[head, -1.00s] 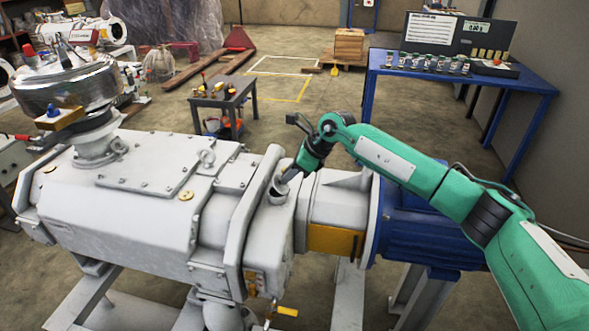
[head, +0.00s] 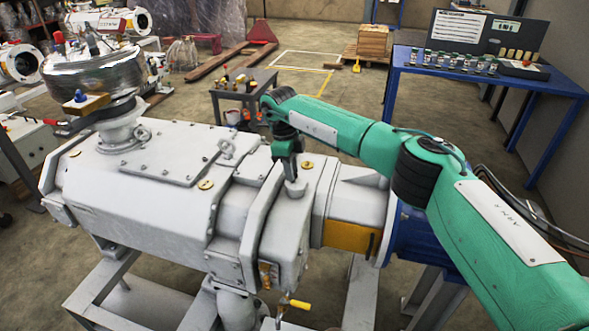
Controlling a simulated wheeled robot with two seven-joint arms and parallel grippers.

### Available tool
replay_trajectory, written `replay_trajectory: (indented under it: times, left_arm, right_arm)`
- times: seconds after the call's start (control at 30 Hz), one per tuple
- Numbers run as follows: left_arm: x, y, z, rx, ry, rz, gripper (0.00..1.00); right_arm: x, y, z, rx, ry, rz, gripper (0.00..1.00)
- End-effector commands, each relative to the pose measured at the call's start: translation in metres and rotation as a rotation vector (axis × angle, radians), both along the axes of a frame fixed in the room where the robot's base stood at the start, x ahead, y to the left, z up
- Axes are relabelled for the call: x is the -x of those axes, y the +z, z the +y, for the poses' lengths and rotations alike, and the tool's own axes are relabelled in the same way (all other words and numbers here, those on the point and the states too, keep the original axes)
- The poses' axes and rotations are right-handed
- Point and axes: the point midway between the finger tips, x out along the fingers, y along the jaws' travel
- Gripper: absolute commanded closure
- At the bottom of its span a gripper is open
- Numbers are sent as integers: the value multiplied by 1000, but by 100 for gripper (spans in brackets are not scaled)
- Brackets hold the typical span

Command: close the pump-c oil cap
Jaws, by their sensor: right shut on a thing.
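The large grey pump (head: 165,215) fills the left and middle of the head view. My right gripper (head: 294,178) points nearly straight down onto the right end of the pump's top. It is shut on a small part that I take to be the oil cap; the fingers hide most of it. A short pale grey stub (head: 297,189), at the filler neck's place, shows directly under the fingertips. I cannot tell whether the cap is fully seated on the neck. My left gripper is not in view.
A brass plug (head: 307,165) sits just behind the fingers, and another (head: 205,185) is on the pump's body. The blue motor (head: 400,232) is at the right. A small tool table (head: 243,92) and a blue bench (head: 480,80) stand behind.

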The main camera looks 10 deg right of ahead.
Motion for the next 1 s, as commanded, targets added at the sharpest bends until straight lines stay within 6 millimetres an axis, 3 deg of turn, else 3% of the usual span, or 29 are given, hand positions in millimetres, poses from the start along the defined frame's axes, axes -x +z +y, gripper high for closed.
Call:
replay_trajectory:
  times: [0.73,0.77,0.83,1.0]
  left_arm:
    - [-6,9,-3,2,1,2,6]
    - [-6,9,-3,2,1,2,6]
    - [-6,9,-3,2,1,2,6]
    - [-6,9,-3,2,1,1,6]
  right_arm:
    - [-1,-4,4,63,1,26,100]
    - [-1,-4,4,63,1,26,72]
    - [-1,-4,4,63,1,26,59]
    - [-1,-4,3,63,1,26,57]
